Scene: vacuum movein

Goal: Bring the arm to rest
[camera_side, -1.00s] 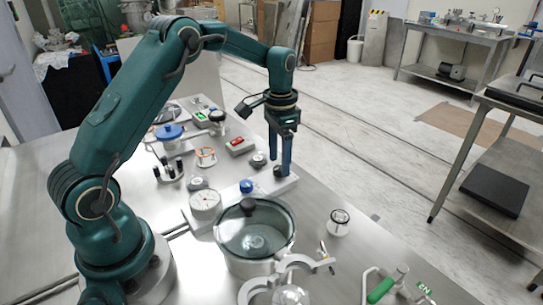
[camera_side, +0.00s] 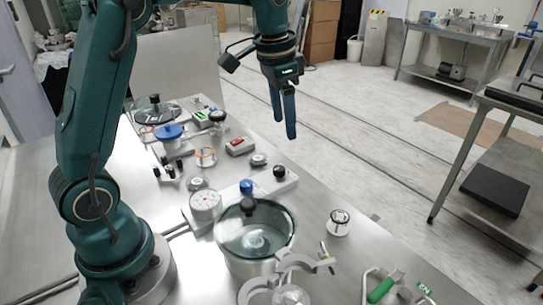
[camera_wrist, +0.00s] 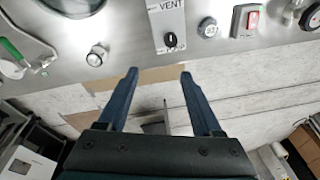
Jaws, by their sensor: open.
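My gripper (camera_side: 284,112) hangs in the air above the far edge of the metal table in the side view, its two blue fingers pointing down. In the wrist view the fingers of my gripper (camera_wrist: 157,82) are spread apart with nothing between them. Below it, on a pale panel (camera_side: 262,188), stand a black knob (camera_side: 279,171) and a blue knob (camera_side: 246,186). The wrist view shows the black knob (camera_wrist: 170,40) beneath a "VENT" label, ahead of the fingertips and apart from them.
The air around my gripper is clear.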

